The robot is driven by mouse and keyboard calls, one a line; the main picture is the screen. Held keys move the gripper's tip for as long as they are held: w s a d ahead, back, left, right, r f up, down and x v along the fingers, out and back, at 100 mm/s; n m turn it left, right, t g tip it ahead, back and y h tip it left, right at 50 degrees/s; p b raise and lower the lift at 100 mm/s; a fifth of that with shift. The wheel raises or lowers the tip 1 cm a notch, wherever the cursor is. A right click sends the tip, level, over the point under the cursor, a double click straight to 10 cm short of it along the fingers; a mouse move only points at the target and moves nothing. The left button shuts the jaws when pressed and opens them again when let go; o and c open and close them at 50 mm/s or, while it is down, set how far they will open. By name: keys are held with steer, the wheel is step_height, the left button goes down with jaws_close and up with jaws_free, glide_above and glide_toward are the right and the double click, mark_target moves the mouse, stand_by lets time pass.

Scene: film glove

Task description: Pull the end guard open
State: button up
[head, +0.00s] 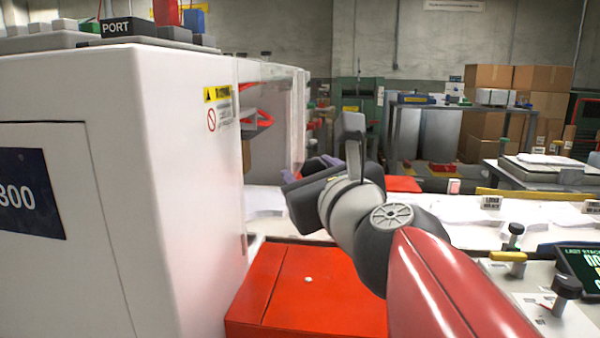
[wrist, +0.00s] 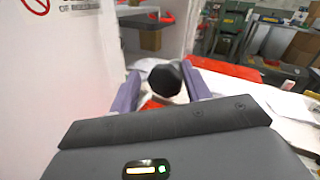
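The end guard (head: 299,118) appears to be the clear, pale-edged panel at the end of the white machine (head: 190,180), in the head view. My gripper (head: 311,167) is low beside its right edge, partly hidden by my own wrist. In the wrist view my gripper (wrist: 161,88) has its two purple fingers spread apart. A dark rounded knob (wrist: 165,79) shows between them, with a little red-orange below it. I cannot tell whether the knob belongs to the guard, or whether either finger touches it.
A red cabinet (head: 320,290) stands below my arm. A white-covered worktable (head: 480,234) lies to the right, with a bench holding knobs and a screen (head: 580,268) nearer. Cardboard boxes (head: 541,79) are stacked at the back right.

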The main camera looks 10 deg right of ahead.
steer(key=shift+o, duration=0.7)
steer(key=shift+s+d, duration=0.1)
steer(key=s+p, duration=0.1)
steer(key=s, duration=0.6)
steer(key=shift+s+d+p, duration=0.3)
steer(key=shift+d+p, duration=0.05)
steer(key=s+d+f+n+g, duration=0.1)
steer(key=f+n+g, duration=0.3)
steer(key=f+n, duration=0.5)
steer(key=s+d+f+n+g+h, duration=0.1)
steer(key=s+f+n+g, duration=0.2)
steer(key=f+n, duration=0.6)
steer(key=s+d+f+n+g+h, duration=0.1)
steer(key=s+f+n+g, duration=0.1)
steer(key=f+n+g, duration=0.3)
steer(key=shift+d+f+n, duration=0.15)
steer(key=shift+f+n, duration=2.15)
steer(key=shift+n, duration=2)
